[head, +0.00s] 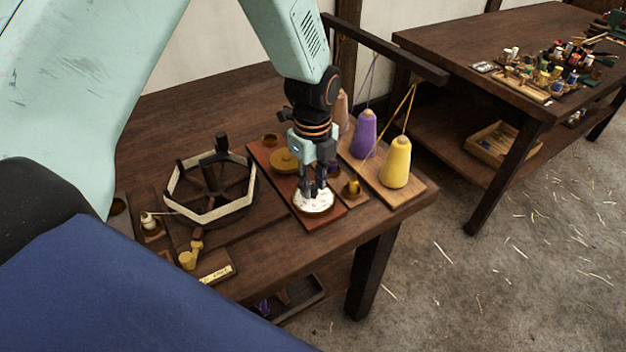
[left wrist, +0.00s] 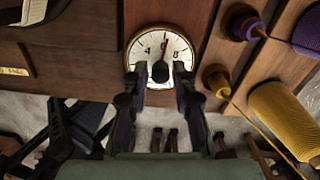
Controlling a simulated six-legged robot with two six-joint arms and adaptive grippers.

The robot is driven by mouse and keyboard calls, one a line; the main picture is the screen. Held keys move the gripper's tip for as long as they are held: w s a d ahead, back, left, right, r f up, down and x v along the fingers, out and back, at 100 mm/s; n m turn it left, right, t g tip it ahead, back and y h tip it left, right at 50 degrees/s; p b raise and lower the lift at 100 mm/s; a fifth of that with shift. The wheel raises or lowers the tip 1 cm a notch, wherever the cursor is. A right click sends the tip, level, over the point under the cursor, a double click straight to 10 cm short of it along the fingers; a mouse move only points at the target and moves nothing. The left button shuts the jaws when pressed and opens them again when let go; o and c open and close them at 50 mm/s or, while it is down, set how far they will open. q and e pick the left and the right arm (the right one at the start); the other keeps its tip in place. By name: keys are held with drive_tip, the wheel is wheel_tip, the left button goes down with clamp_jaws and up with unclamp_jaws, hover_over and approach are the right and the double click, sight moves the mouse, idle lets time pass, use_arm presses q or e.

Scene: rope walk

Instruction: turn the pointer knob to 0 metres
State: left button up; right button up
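The white round dial (head: 314,203) with a brass rim lies on a reddish board at the bench's front edge. In the left wrist view the dial (left wrist: 178,48) shows the numbers 4 and 8, with a thin red hand pointing up between them. The dark pointer knob (left wrist: 160,71) is at its centre. My left gripper (head: 314,188) points down over the dial. In the left wrist view its two fingers (left wrist: 157,78) stand apart on either side of the knob, with gaps showing, so it is open. The fingers cover the dial's lower sides. My right gripper is not in view.
Yellow (head: 397,163) and purple (head: 363,134) yarn cones stand right of the dial, with threads running up to a dark bar (head: 385,45). A winding reel (head: 210,188) is to the left. A second table (head: 450,45) with many spools stands behind right.

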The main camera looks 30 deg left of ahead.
use_arm(q)
clamp_jaws()
